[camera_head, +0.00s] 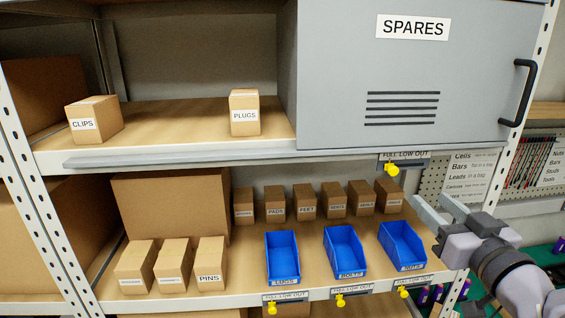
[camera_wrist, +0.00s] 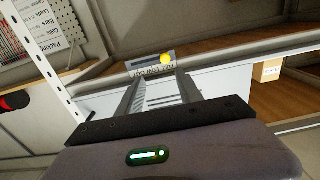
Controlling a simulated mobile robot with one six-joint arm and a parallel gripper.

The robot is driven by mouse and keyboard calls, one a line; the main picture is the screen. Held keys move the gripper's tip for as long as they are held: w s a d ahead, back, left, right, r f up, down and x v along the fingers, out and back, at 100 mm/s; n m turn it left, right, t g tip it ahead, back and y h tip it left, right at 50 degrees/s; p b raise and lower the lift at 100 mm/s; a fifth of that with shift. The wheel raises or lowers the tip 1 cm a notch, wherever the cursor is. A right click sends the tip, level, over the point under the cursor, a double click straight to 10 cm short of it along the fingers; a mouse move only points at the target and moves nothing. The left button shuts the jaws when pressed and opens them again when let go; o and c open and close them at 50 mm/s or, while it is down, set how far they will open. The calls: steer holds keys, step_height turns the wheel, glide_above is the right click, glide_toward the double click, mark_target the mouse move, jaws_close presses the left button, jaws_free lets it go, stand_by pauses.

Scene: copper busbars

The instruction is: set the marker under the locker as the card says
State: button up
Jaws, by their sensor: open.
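The grey SPARES locker (camera_head: 405,75) stands on the upper shelf with its door shut. Under it, on the shelf edge, is a FULL LOW OUT strip (camera_head: 405,156) with a yellow marker (camera_head: 392,170) at the FULL end. In the wrist view the strip (camera_wrist: 150,69) appears upside down, with the yellow marker (camera_wrist: 165,59) toward its right end. My gripper (camera_head: 430,203) is open and empty, below and right of the marker. In the wrist view my gripper (camera_wrist: 160,85) points toward the strip, with the marker beyond its fingertips, apart from them.
A white card (camera_head: 470,175) hangs on the pegboard; its text is partly readable. Blue bins (camera_head: 283,258) on the lower shelf have their own strips with yellow markers (camera_head: 340,300). Small boxes (camera_head: 335,199) stand behind the bins. A white rack post (camera_head: 522,90) is close to my arm.

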glide_toward(395, 171)
steer(key=w+a, duration=0.1)
steer(key=w, duration=0.5)
steer(key=w+d, duration=0.1)
steer(key=w, duration=0.1)
steer(key=shift+d, duration=0.1)
steer(key=shift+a, duration=0.4)
steer(key=shift+d, duration=0.2)
steer(key=c, duration=0.5)
steer(key=shift+a, duration=0.1)
jaws_close()
